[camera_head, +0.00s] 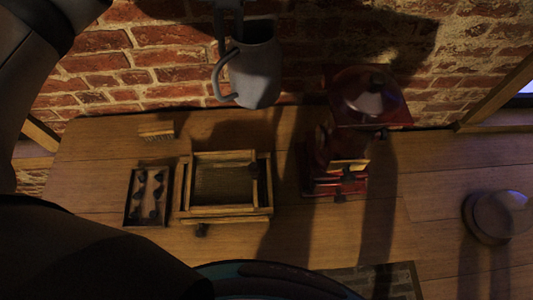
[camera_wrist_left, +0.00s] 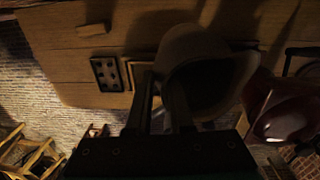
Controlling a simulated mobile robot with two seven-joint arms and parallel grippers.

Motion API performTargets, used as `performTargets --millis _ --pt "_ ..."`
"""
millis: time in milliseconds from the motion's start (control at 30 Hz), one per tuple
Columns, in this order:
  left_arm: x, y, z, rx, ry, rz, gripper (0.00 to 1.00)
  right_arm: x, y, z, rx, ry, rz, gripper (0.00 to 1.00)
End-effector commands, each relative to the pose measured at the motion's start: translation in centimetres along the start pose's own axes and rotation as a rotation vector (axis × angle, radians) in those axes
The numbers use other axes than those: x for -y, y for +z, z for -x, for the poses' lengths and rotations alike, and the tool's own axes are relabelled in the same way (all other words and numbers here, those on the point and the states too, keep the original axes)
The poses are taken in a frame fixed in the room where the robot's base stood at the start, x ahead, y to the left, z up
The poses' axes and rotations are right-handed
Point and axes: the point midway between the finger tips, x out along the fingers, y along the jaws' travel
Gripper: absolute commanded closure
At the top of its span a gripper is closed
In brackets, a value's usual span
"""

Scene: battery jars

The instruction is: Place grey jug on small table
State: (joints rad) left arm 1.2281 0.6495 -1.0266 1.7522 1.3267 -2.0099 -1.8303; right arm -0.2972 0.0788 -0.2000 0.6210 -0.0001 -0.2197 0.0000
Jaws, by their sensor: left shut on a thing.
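The grey jug (camera_head: 254,75) hangs in the air at the top of the head view, in front of the brick wall and above the back edge of a wooden table (camera_head: 100,165). Its handle is on the left. My left gripper (camera_head: 229,28) comes down from above and is shut on the jug at its upper part; the exact grip is too dark to tell. In the left wrist view the jug (camera_wrist_left: 188,42) shows its dark mouth beyond the fingers. The tabletop lies beyond it. My right gripper is not in view.
On the table are a small black tray (camera_head: 137,215) with dark pieces, a wooden box (camera_head: 225,211) and a red grinder (camera_head: 367,97). A round object (camera_head: 483,218) lies at the right. The tabletop between grinder and round object is mostly clear.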

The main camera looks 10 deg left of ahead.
Motion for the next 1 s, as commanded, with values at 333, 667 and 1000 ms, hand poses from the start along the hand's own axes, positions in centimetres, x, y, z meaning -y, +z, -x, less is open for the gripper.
performTargets --millis 333,667,1000 --pt "0.3 -0.1 -4.0 -0.005 0.001 0.000 1.00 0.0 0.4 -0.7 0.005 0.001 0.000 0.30" --pt "0.9 -0.1 -12.2 -0.003 0.001 0.001 1.00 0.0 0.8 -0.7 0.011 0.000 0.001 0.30" --pt "1.2 0.0 -15.9 0.001 -0.001 0.000 1.00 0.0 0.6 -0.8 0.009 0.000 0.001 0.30"
